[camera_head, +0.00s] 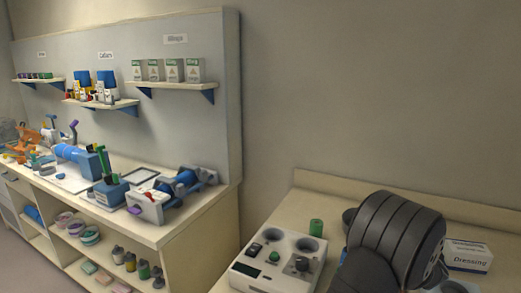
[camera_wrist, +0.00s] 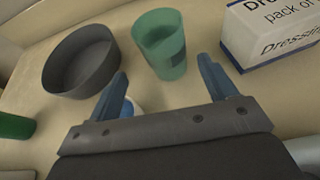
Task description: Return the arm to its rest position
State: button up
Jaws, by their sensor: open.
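My gripper (camera_wrist: 162,68) shows in the wrist view with its two blue fingers spread apart. Nothing is held between them. A translucent green cup (camera_wrist: 162,45) stands just beyond the fingertips, apart from them as far as I can tell. A small white round thing (camera_wrist: 132,105) shows partly behind the left finger and the gripper's body. In the head view my dark grey arm (camera_head: 400,235) is bent over the right-hand counter, and its gripper is hidden there.
A dark grey bowl (camera_wrist: 82,62), a green cylinder (camera_head: 316,228), a white dressing box (camera_head: 467,257) and a grey device with round wells (camera_head: 278,262) stand around my arm. A bench (camera_head: 170,228) with tools and shelves is at left. The counter (camera_head: 330,195) is bare towards the wall.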

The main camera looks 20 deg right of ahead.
jog(key=x, duration=0.8)
jog(key=shift+s+d+f, duration=0.2)
jog(key=shift+d+f, duration=0.1)
notch_tip(320, 180, up, 4)
jog(key=shift+f, duration=0.1)
jog(key=shift+s+r, duration=0.5)
jog(key=shift+s, duration=0.05)
